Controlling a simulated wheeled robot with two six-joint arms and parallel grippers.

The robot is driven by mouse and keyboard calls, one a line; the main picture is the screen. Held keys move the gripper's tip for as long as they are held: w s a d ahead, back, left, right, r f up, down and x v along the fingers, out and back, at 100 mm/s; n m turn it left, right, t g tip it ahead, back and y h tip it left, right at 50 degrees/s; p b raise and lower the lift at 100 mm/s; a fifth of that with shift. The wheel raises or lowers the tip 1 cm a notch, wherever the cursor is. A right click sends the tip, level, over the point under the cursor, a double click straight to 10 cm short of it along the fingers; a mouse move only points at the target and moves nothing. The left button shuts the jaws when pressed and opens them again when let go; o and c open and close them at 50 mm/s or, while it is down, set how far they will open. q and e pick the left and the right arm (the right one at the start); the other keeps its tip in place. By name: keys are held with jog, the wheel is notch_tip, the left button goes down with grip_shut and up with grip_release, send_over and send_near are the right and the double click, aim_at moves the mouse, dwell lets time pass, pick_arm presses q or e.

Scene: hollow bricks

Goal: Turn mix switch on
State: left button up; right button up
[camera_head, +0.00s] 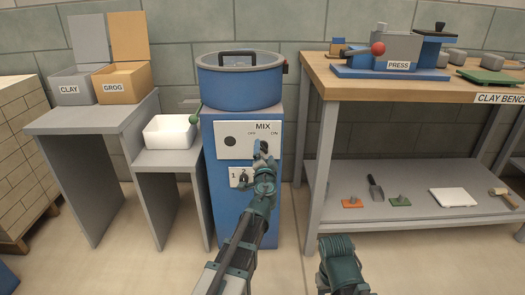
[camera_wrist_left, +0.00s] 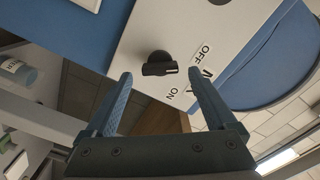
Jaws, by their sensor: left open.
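The white MIX panel (camera_head: 232,141) is on the front of the blue mixer cabinet (camera_head: 234,215). In the left wrist view the black mix switch (camera_wrist_left: 158,65) is a round knob with a bar grip and a pale mark at the bar's right end. The OFF label (camera_wrist_left: 204,52) and ON label (camera_wrist_left: 173,93) are beside it. I cannot tell which setting it points to. My left gripper (camera_head: 262,149) is open in front of the panel and covers the switch in the head view. In the wrist view the knob shows between its fingers, apparently untouched. My right gripper is out of view.
A blue mixer drum (camera_head: 240,84) tops the cabinet, with a green-knobbed lever (camera_head: 194,119) at its left. A smaller panel marked 1 and 2 (camera_head: 235,177) sits below. The clay bench (camera_head: 440,92) stands right, and a white bin (camera_head: 170,132) left.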

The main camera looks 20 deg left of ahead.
pick_arm(q)
jog(key=shift+w+a, duration=0.15)
jog(key=shift+w, duration=0.45)
jog(key=c, duration=1.4)
jog(key=shift+m, duration=0.3)
jog(key=m, duration=0.6)
jog(key=shift+f+m, duration=0.15)
jog(key=shift+m, duration=0.15)
jog(key=m, duration=0.6)
jog(key=shift+f+b, duration=0.1)
jog(key=shift+b, duration=0.2)
jog(key=shift+s+m, duration=0.1)
jog(key=shift+m, duration=0.4)
